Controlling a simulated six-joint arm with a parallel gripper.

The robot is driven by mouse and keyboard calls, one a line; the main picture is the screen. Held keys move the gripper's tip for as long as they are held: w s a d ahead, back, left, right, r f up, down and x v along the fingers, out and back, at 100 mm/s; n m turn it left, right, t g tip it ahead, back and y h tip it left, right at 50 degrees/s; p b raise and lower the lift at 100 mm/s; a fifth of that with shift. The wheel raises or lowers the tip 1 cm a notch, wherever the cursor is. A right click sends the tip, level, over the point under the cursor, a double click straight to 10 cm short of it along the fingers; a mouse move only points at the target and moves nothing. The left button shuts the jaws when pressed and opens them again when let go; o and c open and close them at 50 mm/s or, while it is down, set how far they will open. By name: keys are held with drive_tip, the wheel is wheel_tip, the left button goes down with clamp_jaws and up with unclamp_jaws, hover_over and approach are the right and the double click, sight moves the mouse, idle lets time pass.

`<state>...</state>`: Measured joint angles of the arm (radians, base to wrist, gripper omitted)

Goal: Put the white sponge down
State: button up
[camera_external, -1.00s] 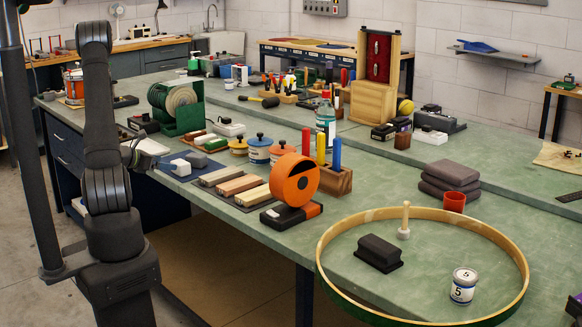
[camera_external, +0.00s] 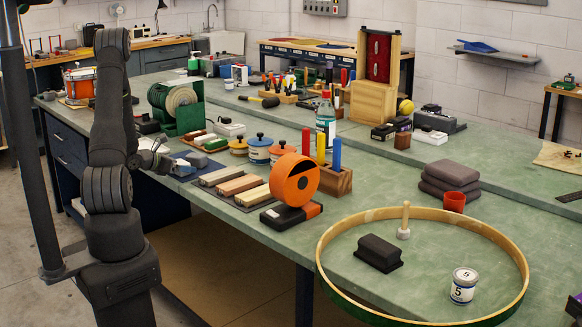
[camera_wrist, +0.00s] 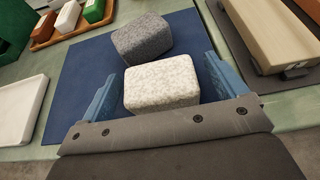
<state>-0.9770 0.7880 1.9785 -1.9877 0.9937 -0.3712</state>
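The white sponge (camera_wrist: 162,84) lies on the blue mat (camera_wrist: 82,66) in the wrist view. It is between the two blue fingers of my gripper (camera_wrist: 164,78), which stand apart on either side of it. A narrow gap seems to show beside the sponge, so the gripper looks open around it. The grey sponge (camera_wrist: 142,38) lies just beyond the white one on the same mat. The white sponge (camera_external: 182,168) is small there.
A tray with coloured blocks (camera_wrist: 70,18) is at the upper left of the wrist view, and a white slab (camera_wrist: 18,108) is at the left. Wooden blocks (camera_wrist: 262,32) stand close on the right. The bench edge runs below the mat.

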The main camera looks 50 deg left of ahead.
sight(182, 162)
drive_tip(key=c, duration=1)
drive_tip(key=shift+c, duration=0.2)
drive_tip(key=shift+r, duration=0.1)
drive_tip(key=shift+r, duration=0.5)
drive_tip(key=r, duration=0.3)
drive_tip(key=shift+w+d+r, duration=0.1)
drive_tip(key=shift+d+r, duration=0.15)
drive_tip(key=shift+d, duration=0.1)
drive_tip(key=w+d+r, duration=0.1)
drive_tip(key=d+r, duration=0.5)
drive_tip(key=d, duration=0.5)
drive_tip(key=shift+r, duration=0.15)
